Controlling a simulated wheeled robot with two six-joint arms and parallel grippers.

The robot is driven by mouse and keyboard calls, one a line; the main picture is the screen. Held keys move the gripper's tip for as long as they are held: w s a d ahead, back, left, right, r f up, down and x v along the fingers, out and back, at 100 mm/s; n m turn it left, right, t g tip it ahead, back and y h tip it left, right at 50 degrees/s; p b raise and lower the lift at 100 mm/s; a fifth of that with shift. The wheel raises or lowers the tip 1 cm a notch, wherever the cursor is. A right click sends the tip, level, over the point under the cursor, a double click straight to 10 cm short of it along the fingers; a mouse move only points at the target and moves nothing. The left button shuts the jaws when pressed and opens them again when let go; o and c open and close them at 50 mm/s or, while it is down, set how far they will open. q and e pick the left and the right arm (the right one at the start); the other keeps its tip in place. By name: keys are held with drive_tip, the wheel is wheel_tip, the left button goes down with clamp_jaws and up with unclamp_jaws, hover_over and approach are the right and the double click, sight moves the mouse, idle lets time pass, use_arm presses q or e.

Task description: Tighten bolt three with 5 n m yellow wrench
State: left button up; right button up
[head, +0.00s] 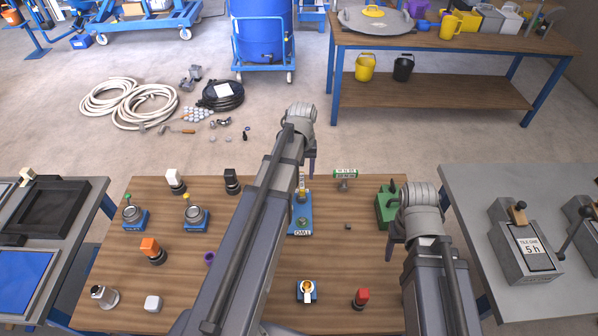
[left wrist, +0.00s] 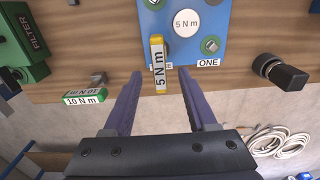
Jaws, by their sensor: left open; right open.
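The yellow wrench (left wrist: 157,62), marked 5 N m, stands at the blue bolt plate (left wrist: 178,40) in the left wrist view. Its head is over the bolt position beside bolt one (left wrist: 210,45) and partly covers a label ending in E; that bolt is mostly hidden. My left gripper (left wrist: 160,72) is open, with its purple fingers on either side of the wrench handle and gaps visible. In the head view my left gripper (head: 312,163) is over the table's far edge. The blue plate (head: 293,212) with its TWO label shows beside my left arm. My right gripper (head: 392,237) is open and empty near the green box.
The green 10 N m wrench (left wrist: 82,97) is close to my left gripper. The green filter box (head: 384,207) stands at right. Several knobs, such as the orange one (head: 150,248) and red one (head: 361,296), stand on the wooden table (head: 240,300). Side tables flank it.

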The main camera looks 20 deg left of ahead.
sight(302, 188)
use_arm(q)
drive_tip(key=shift+f+b, duration=3.8)
drive_tip(key=shift+f, duration=0.1)
use_arm(e)
drive_tip(key=shift+f, duration=3.9)
use_arm(q)
clamp_jaws()
